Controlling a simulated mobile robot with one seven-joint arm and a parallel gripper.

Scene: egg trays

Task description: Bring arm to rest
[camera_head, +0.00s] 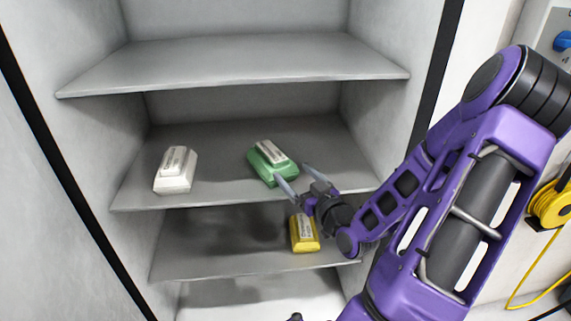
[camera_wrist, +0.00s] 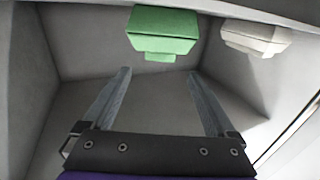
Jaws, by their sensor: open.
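My purple arm reaches in from the right in the head view, with my gripper (camera_head: 296,178) in front of the middle shelf. Its two fingers are spread and nothing is between them. In the wrist view my gripper (camera_wrist: 158,88) also shows open and empty. A green egg carton (camera_head: 270,165) sits on the middle shelf just behind the fingertips; it also shows in the wrist view (camera_wrist: 162,32). A white egg carton (camera_head: 175,172) sits on the same shelf to the left. A yellow egg carton (camera_head: 304,233) lies on the shelf below, partly behind my gripper.
The shelves stand in a grey cabinet with side walls. The upper shelf (camera_head: 235,65) is empty. The middle shelf (camera_head: 215,190) has bare room between the white and green cartons. The lower shelf (camera_head: 220,262) is clear at its left. A yellow cable reel (camera_head: 550,205) hangs at the far right.

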